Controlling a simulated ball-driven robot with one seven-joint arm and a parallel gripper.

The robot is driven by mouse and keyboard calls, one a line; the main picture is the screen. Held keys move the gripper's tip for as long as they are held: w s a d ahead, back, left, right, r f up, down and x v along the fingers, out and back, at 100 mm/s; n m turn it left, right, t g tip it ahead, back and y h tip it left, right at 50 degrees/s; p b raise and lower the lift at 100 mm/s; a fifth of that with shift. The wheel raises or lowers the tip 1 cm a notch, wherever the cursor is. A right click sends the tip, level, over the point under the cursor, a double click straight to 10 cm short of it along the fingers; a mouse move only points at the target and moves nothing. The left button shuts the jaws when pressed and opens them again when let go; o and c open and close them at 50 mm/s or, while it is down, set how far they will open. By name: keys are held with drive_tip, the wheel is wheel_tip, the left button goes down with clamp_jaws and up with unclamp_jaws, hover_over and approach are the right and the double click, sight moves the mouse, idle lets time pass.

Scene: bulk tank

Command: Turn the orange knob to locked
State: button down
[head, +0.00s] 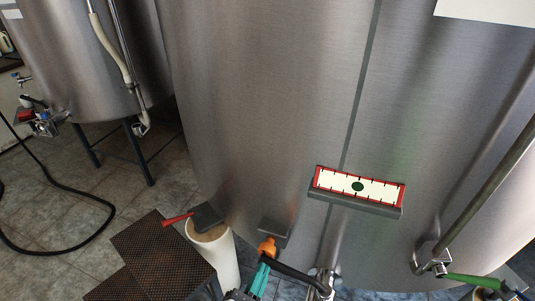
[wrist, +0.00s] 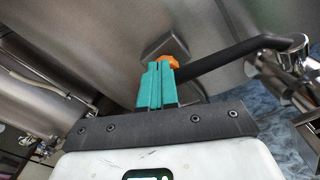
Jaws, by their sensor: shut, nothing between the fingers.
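The orange knob (head: 267,247) sits on a grey box (head: 273,231) low on the front of the large steel tank. In the wrist view, the knob (wrist: 169,62) shows just beyond the fingertips, with the grey box (wrist: 165,46) behind it. My gripper (head: 263,263) has teal fingers, shut together and empty. In the wrist view, the fingertips (wrist: 159,66) are right at the knob and hide part of it. I cannot tell whether they touch it. No lock marking is readable.
A black-handled valve (head: 293,272) lies close right of the knob. A pale cylinder (head: 224,255) stands left of it, near a red lever (head: 177,219). A red-bordered gauge (head: 358,186) is higher right, and a green-handled valve (head: 470,281) far right. Open tiled floor lies left.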

sight(267, 257)
drive_tip(key=shift+b+x, duration=0.4)
drive_tip(key=shift+x, duration=2)
